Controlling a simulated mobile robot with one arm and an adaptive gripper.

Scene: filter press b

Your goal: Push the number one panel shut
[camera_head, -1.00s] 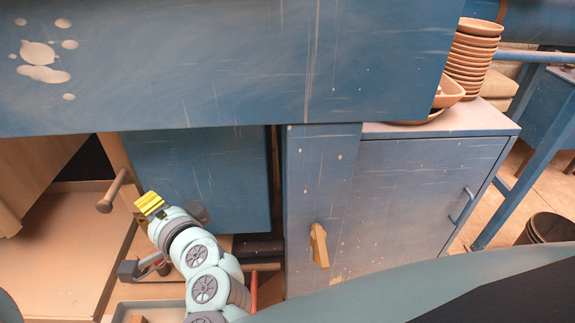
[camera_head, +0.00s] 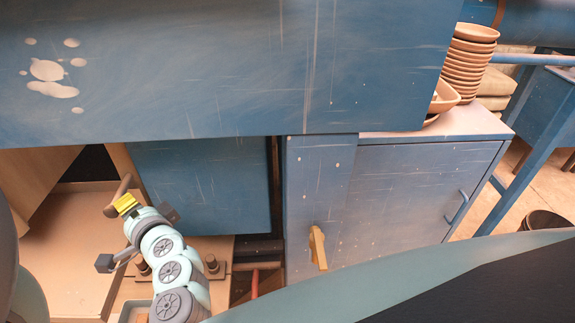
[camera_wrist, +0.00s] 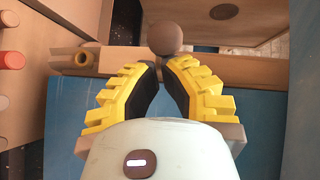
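No number is legible on any panel, so I cannot tell which is number one. A tan upright plate (camera_head: 122,160) with a brown peg handle (camera_head: 118,191) stands at the left of the head view, beside a blue panel (camera_head: 205,185). My gripper (camera_head: 127,205), with yellow ribbed fingers, is just in front of the peg handle. In the wrist view the fingertips (camera_wrist: 160,63) of my gripper converge to a narrow gap and look shut with nothing between them. A brown round knob (camera_wrist: 165,37) is right beyond the tips; contact is unclear.
A large blue box (camera_head: 230,70) overhangs the work area. A blue cabinet (camera_head: 415,190) with a yellow handle (camera_head: 317,247) beside it stands right. Stacked bowls (camera_head: 470,60) sit on the cabinet. A tan tray (camera_head: 75,260) lies at lower left.

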